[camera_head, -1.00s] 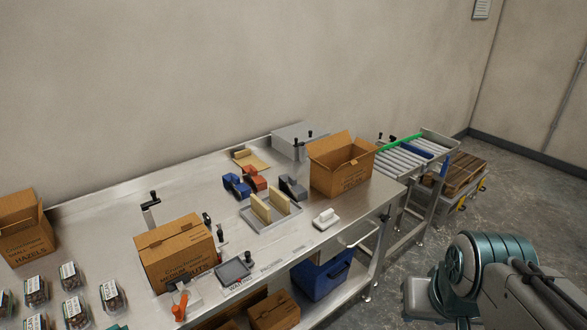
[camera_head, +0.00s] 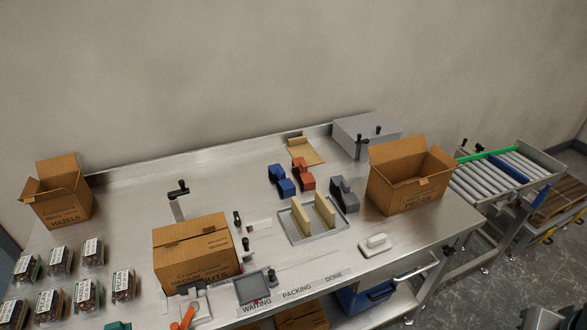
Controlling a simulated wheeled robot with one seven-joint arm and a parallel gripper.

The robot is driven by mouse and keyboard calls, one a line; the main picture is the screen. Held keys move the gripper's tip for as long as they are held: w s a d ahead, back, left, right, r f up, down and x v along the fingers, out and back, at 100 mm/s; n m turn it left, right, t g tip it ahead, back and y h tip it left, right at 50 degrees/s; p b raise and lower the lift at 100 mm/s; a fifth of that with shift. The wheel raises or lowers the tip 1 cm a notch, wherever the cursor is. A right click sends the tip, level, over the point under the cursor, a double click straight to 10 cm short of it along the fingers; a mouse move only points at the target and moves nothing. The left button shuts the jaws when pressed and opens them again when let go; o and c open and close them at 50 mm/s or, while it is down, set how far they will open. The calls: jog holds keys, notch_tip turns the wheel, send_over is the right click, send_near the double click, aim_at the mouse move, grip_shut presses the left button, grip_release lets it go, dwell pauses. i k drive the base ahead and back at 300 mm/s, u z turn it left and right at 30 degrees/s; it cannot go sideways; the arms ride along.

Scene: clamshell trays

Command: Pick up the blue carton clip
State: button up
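A blue clip-shaped block (camera_head: 282,181), which looks like the blue carton clip, stands on the steel table toward the back middle. A similar orange-red one (camera_head: 303,173) is just to its right, and a grey one (camera_head: 344,194) is farther right and nearer. Nothing holds the blue one. My gripper is out of view; only a small grey piece, perhaps of my arm, shows at the bottom right edge.
A grey tray with two upright tan boards (camera_head: 310,234) lies in front of the clips. The open PECAN carton (camera_head: 409,183) stands right, a closed carton (camera_head: 194,252) front left. A HAZELS carton (camera_head: 58,194) and several clamshells (camera_head: 91,252) are at left. A roller conveyor (camera_head: 490,180) stands right.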

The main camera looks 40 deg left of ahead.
aim_at(289, 189)
jog(key=u, duration=0.65)
jog(key=i, duration=0.85)
jog(key=u, duration=0.9)
